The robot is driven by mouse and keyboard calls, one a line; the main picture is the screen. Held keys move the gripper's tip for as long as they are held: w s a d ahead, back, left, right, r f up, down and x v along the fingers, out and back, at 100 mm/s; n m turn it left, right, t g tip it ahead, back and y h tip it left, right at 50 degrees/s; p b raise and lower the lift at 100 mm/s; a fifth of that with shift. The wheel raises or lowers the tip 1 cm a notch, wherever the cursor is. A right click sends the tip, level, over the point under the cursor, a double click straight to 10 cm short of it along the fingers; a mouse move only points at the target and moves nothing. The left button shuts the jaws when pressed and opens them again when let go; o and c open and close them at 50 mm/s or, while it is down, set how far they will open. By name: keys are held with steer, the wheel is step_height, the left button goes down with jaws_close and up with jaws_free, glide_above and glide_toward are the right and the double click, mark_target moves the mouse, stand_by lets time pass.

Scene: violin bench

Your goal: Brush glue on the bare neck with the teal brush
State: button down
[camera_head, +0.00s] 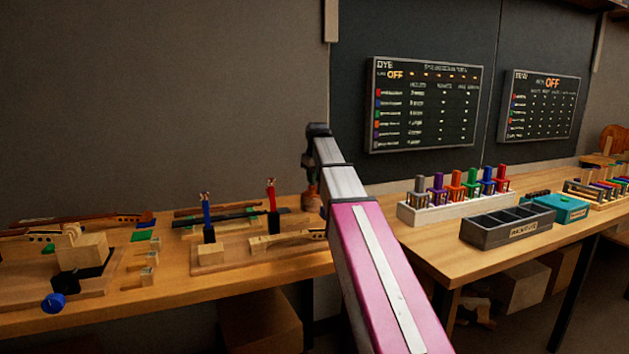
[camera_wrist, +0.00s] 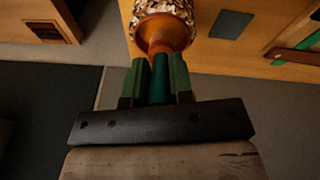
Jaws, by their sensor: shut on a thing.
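My gripper (camera_wrist: 160,70) is shut on the teal handle of the brush (camera_wrist: 158,92) in the wrist view. Below the handle are an orange-brown collar and a wide, speckled, pale-and-brown head. In the head view, my gripper (camera_head: 309,168) hangs at the arm's far end above the bench, with the brownish brush head (camera_head: 311,200) under it. A pale, unpainted neck (camera_head: 288,238) lies on a wooden fixture at the bench's front, below and left of the brush. The head view does not show clearly whether the brush touches anything.
Blue and red upright tools (camera_head: 207,218) stand left of the gripper. A dark fingerboard (camera_head: 235,217) lies behind the pale neck. A white rack of coloured bottles (camera_head: 425,212) and a grey divided tray (camera_head: 505,226) are at right. My arm hides the bench middle.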

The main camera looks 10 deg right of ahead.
steer(key=shift+w+v, duration=0.2)
steer(key=shift+v, duration=0.75)
steer(key=shift+w+v, duration=0.25)
steer(key=shift+v, duration=0.75)
steer(key=shift+w+v, duration=0.2)
steer(key=shift+v, duration=0.75)
steer(key=shift+r, duration=0.15)
